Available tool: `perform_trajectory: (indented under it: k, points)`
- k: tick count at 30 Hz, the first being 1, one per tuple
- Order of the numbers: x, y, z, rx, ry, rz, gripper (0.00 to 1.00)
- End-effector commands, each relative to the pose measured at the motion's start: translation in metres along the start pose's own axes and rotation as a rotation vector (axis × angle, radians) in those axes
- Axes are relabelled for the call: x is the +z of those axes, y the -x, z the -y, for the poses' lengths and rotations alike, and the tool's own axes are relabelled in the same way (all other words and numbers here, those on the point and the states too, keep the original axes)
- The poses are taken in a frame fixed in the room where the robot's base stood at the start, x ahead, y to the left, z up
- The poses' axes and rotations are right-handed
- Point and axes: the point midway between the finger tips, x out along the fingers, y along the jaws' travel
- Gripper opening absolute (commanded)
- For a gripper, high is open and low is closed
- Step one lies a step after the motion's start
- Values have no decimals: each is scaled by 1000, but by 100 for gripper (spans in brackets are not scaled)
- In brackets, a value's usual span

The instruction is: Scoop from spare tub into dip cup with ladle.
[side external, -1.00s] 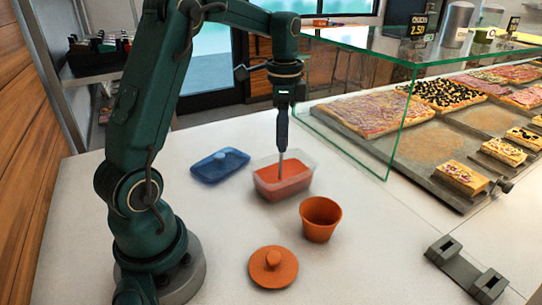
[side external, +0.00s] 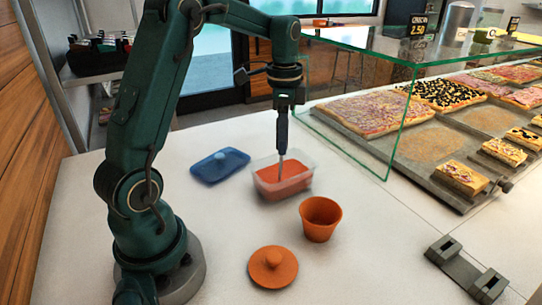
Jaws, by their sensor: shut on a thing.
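The spare tub (side external: 285,188) is a clear rectangular tub with orange-red contents, standing on the white counter. My gripper (side external: 283,108) is above it, shut on the dark handle of the ladle (side external: 282,135). The ladle points straight down and its thin metal shaft enters the tub's contents. Its bowl is hidden in the contents. The dip cup (side external: 320,220) is an open orange cup standing upright to the right and nearer the camera. I cannot make out any contents in it.
An orange knobbed lid (side external: 272,267) lies in front of the cup. A blue lid (side external: 220,164) lies left of the tub. A glass guard (side external: 395,130) and pizza trays stand at the right. A grey bracket (side external: 466,270) sits at front right. The front counter is clear between them.

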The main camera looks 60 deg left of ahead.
Motion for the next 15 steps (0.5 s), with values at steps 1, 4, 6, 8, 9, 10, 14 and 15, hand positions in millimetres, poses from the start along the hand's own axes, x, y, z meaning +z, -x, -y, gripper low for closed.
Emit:
perform_trajectory:
  k: [1,4,6,8,9,10,14,15]
  points:
    - [0,0,0,0,0,0,0]
    - [0,0,0,0,0,0,0]
    - [0,0,0,0,0,0,0]
    - [0,0,0,0,0,0,0]
    - [0,1,0,-1,0,-1,0]
    - [0,1,0,-1,0,-1,0]
    - [0,7,0,-2,0,-1,0]
    - [0,9,1,-2,0,-1,0]
